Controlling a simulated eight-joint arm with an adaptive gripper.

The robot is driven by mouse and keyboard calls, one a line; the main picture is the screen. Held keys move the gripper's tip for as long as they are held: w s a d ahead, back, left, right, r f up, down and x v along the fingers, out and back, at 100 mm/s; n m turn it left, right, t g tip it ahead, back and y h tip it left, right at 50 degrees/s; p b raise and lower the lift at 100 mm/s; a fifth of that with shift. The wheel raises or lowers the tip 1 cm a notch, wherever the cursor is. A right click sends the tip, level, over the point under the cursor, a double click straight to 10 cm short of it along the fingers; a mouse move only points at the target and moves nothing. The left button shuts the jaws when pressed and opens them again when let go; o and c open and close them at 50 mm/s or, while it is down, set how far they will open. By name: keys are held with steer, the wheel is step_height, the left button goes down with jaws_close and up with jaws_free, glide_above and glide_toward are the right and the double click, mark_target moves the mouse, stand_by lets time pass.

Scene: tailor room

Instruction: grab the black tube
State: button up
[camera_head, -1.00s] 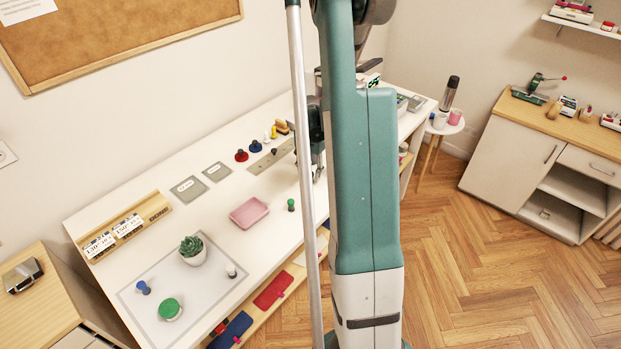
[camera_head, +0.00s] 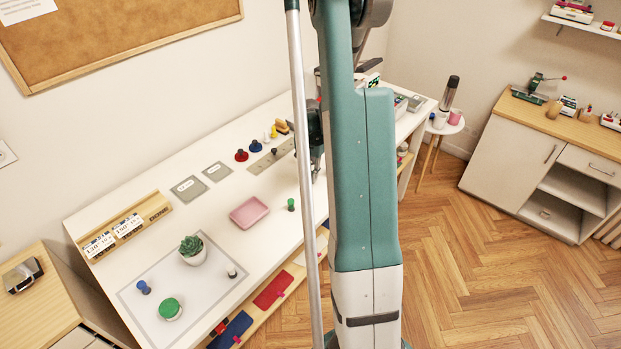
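I cannot pick out a black tube with certainty. A tall dark cylinder with a lighter band (camera_head: 448,93) stands on the small round side table at the back right, and it may be a flask. My gripper (camera_head: 316,176) points down over the right part of the white table, mostly hidden behind my own arm and a pale pole. Its fingertips are too small and covered to tell whether they are open or hold anything. The table surface right behind my arm is hidden.
The white table (camera_head: 150,207) holds a pink tray (camera_head: 249,212), a potted plant (camera_head: 193,250), a green-topped round item (camera_head: 169,308), a blue knob (camera_head: 144,287) and a red-based knob (camera_head: 241,155). A wooden cabinet (camera_head: 516,160) stands right. The floor between is clear.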

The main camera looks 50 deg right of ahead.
steer(key=shift+c, duration=0.7)
steer(key=shift+r, duration=0.15)
steer(key=shift+r, duration=4.85)
